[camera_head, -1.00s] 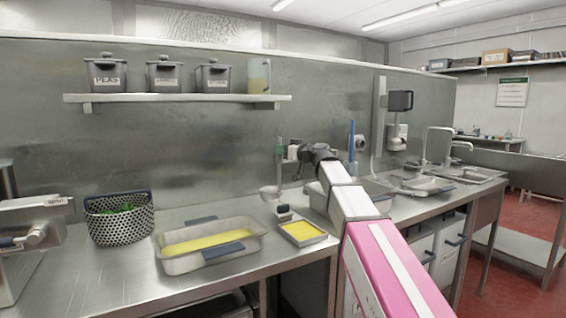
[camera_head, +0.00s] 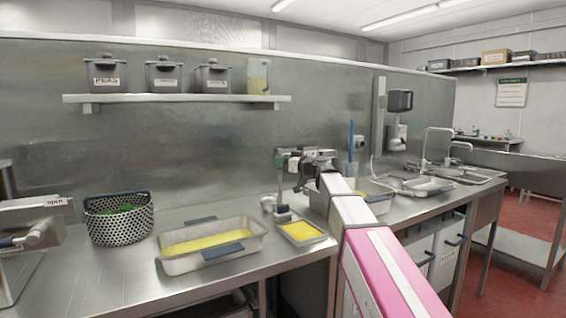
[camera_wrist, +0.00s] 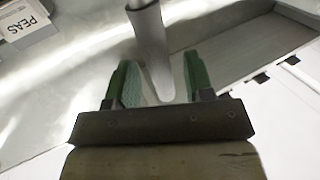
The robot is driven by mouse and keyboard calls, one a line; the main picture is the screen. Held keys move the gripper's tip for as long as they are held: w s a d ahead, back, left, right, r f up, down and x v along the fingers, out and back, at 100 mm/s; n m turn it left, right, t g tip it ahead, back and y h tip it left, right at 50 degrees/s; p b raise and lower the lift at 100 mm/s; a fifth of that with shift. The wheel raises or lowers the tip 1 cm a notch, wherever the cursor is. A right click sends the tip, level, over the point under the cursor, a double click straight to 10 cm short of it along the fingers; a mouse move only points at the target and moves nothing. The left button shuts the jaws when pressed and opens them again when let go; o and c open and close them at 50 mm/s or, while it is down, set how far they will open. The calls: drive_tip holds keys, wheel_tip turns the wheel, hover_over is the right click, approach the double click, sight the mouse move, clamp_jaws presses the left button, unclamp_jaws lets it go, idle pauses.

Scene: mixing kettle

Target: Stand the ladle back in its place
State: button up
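The ladle shows in the head view as a small pale bowl (camera_head: 268,204) low over the counter, left of a grey upright piece under my gripper. In the wrist view its grey handle (camera_wrist: 152,50) runs between my two green fingers, with a thin bright rod at the top. My gripper (camera_wrist: 163,80) is open, with a gap showing on both sides of the handle. In the head view my gripper (camera_head: 281,160) is above the bowl, behind the small yellow tray. I cannot tell what the bowl rests on.
A small tray of yellow food (camera_head: 301,233) and a large yellow-filled pan (camera_head: 212,262) stand on the counter. A perforated basket (camera_head: 119,226) is farther left. A blue-handled tool (camera_head: 351,138) stands upright to the right. A PEAS label (camera_wrist: 12,30) shows in the wrist view.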

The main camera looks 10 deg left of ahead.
drive_tip(key=shift+r, duration=0.1)
drive_tip(key=v, duration=1.2)
